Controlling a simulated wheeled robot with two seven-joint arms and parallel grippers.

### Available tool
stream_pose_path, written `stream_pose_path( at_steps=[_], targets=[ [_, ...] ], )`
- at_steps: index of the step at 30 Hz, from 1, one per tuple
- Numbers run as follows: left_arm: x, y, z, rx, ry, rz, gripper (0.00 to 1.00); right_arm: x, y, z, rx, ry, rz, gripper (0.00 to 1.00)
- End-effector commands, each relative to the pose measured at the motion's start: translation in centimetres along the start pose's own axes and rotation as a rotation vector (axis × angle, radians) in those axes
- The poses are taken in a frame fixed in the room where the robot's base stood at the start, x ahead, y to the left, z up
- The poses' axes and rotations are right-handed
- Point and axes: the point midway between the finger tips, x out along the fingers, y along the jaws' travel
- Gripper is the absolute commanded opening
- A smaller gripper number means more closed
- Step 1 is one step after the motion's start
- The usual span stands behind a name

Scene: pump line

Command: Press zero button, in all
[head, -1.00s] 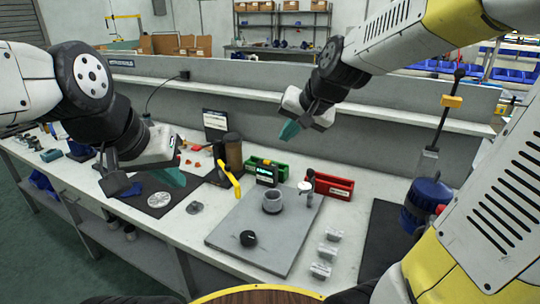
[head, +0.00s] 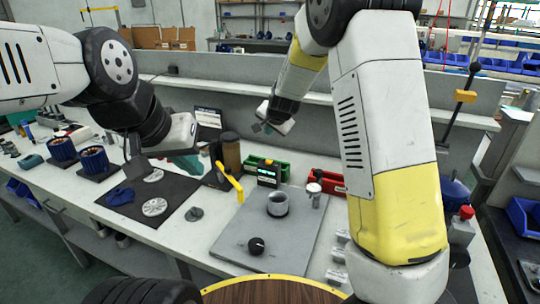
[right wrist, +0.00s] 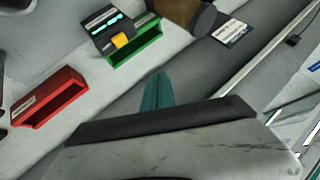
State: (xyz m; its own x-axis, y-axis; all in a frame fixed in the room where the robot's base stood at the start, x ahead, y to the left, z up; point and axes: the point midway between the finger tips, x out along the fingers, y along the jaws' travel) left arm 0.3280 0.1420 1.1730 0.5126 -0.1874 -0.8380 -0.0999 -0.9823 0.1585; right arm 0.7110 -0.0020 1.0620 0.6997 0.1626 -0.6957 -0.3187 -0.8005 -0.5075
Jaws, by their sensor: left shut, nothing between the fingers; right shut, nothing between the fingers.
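A small black readout box (head: 268,174) with a lit green display stands on the bench in front of the green bin. In the right wrist view the readout box (right wrist: 108,24) shows at the upper left, with a yellow part (right wrist: 122,40) on its face; I cannot tell whether this is the zero button. My right gripper (head: 262,124) is shut and empty, raised beyond the readout box, near the back ledge. Its teal fingertips (right wrist: 157,90) are apart from the box. My left gripper (head: 185,163) is shut and empty above the bench, left of the box.
A yellow handle (head: 230,182), green bin (head: 283,168) and red bin (head: 328,179) stand nearby.

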Motion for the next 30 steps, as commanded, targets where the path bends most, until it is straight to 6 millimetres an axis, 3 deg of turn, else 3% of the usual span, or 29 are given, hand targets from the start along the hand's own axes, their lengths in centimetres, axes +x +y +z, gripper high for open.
stream_pose_path(
  at_steps=[11, 30],
  targets=[
    [0.0, 0.0, 0.0, 0.0, 0.0, 0.0, 0.0, 0.6, 0.6, 0.5, 0.0, -0.003, 0.003, 0.0],
    [0.0, 0.0, 0.0, 0.0, 0.0, 0.0, 0.0, 5.8, 4.3, 4.3, 0.0, -0.003, 0.001, 0.0]
  ],
)
